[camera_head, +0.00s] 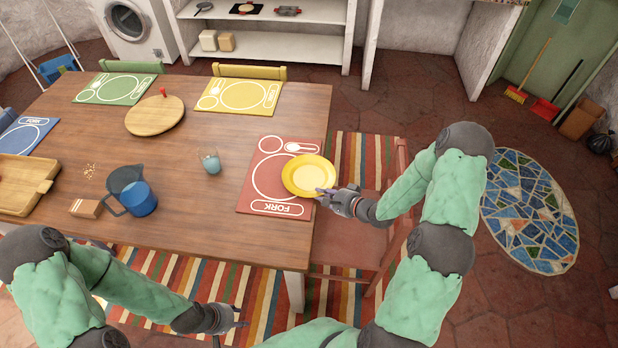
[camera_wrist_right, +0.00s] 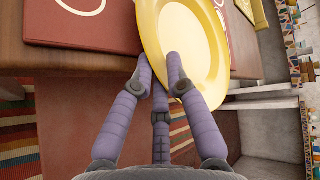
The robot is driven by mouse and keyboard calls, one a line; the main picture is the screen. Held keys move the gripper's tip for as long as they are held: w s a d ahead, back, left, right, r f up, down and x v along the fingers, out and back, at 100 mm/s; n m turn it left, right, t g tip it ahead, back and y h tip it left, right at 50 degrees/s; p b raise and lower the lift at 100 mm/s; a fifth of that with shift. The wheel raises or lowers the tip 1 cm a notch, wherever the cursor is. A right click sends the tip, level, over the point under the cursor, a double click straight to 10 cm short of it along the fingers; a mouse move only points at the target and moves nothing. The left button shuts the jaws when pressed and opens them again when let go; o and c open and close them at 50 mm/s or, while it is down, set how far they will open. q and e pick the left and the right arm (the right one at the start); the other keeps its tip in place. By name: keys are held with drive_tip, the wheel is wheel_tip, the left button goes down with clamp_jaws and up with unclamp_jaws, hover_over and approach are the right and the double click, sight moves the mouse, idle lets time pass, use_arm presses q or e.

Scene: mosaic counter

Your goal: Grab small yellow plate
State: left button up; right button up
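A small yellow plate (camera_head: 309,173) lies over the right side of the red place mat (camera_head: 272,207) and reaches past the table's right edge. It fills the top middle of the right wrist view (camera_wrist_right: 200,35). My right gripper (camera_head: 326,191) is at the plate's near right rim. In the right wrist view its fingers (camera_wrist_right: 160,66) bend inward, with the rim between their tips. They look closed on it, though the contact is partly hidden. My left gripper (camera_head: 240,316) is empty, with spread fingers, in front of the table's near edge.
A glass (camera_head: 210,162), a blue pitcher (camera_head: 133,190), a round wooden board (camera_head: 155,115) and a wooden tray (camera_head: 22,190) stand on the table (camera_head: 200,225). A red chair (camera_head: 345,228) is beneath my right arm. Open floor lies to the right.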

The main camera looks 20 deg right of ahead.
drive_tip(key=shift+c, duration=0.3)
clamp_jaws()
drive_tip(key=shift+r, duration=0.15)
